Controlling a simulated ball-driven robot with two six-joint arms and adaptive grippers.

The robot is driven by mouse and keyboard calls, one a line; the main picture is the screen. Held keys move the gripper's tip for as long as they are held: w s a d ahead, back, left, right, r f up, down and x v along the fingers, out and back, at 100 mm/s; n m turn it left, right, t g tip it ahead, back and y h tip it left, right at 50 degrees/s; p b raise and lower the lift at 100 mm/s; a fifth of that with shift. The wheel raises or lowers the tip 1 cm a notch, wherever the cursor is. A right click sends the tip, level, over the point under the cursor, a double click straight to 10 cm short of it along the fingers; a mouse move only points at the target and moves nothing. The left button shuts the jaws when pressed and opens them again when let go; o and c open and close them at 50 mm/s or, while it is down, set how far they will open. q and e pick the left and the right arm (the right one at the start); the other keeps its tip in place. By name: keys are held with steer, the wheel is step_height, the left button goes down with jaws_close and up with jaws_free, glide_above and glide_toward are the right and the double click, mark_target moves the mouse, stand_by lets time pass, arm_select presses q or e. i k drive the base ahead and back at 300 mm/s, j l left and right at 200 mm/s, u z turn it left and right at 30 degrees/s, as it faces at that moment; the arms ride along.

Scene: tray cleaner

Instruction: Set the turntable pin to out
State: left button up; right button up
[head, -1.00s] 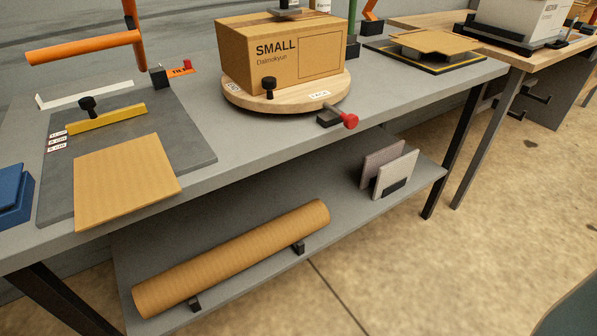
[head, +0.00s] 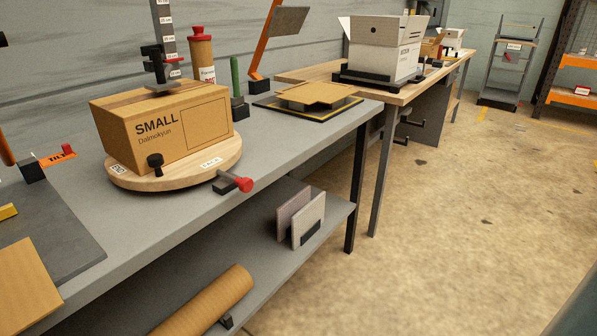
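The turntable (head: 190,179) is a round wooden disc on the grey bench, with small white labels on its rim. A cardboard box marked SMALL (head: 208,124) stands on it, and a black knob (head: 155,164) shows at the disc's front left. The turntable pin (head: 243,184) has a red knob on a dark block at the bench's front edge, just right of and below the disc. Whether its tip engages the disc cannot be told. Neither of my grippers is in view.
A lower shelf (head: 180,278) holds a cardboard roll (head: 205,301). The floor at right is clear.

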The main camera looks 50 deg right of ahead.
mark_target(245, 184)
steer(key=z, duration=1.2)
